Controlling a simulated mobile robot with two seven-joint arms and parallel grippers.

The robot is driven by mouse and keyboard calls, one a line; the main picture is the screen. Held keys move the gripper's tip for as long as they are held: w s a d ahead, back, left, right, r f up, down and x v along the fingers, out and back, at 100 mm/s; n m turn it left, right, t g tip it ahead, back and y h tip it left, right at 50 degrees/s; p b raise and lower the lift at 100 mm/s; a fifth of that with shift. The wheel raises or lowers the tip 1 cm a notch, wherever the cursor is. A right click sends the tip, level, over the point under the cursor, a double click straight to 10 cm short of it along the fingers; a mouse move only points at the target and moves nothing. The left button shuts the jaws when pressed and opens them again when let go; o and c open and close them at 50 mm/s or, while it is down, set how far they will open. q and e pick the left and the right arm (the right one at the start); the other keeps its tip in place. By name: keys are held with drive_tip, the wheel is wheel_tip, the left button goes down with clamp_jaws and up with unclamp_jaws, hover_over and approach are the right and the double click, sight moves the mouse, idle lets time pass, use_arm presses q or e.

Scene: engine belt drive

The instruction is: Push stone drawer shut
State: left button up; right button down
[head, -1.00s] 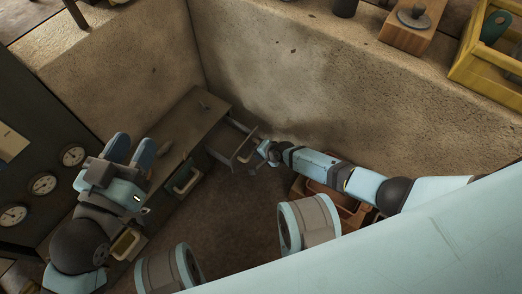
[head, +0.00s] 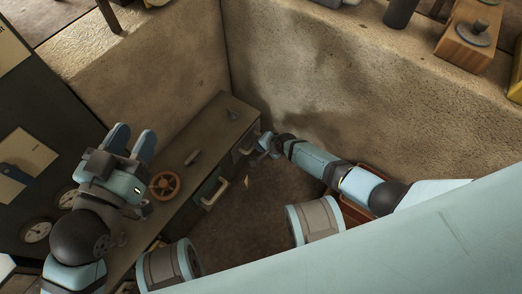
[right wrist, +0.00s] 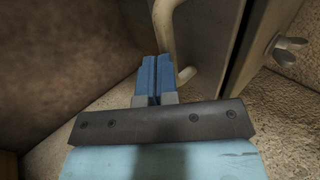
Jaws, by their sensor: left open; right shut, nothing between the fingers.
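The far drawer of the workbench, which I take to be the stone drawer (head: 241,148), is beside the stone wall corner. Its front looks flush or nearly flush with the bench, partly hidden by my right gripper (head: 262,143). In the right wrist view, my right gripper (right wrist: 153,62) is shut and empty. Its fingertips are at the grey drawer front (right wrist: 205,30), beside the pale bar handle (right wrist: 187,74); I cannot tell whether they touch. My left gripper (head: 132,141) is open and empty above the near part of the bench.
A green-fronted drawer (head: 206,188) with a pale handle is nearer along the bench. A handwheel (head: 164,185) and small parts lie on the bench top (head: 205,140). Stone walls (head: 300,75) close off the back and right. Brown floor (head: 255,215) is open before the drawers.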

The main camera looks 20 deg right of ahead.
drive_tip(key=shift+w+a, duration=0.1)
drive_tip(key=shift+w, duration=0.05)
drive_tip(key=shift+r, duration=0.1)
idle(0.3)
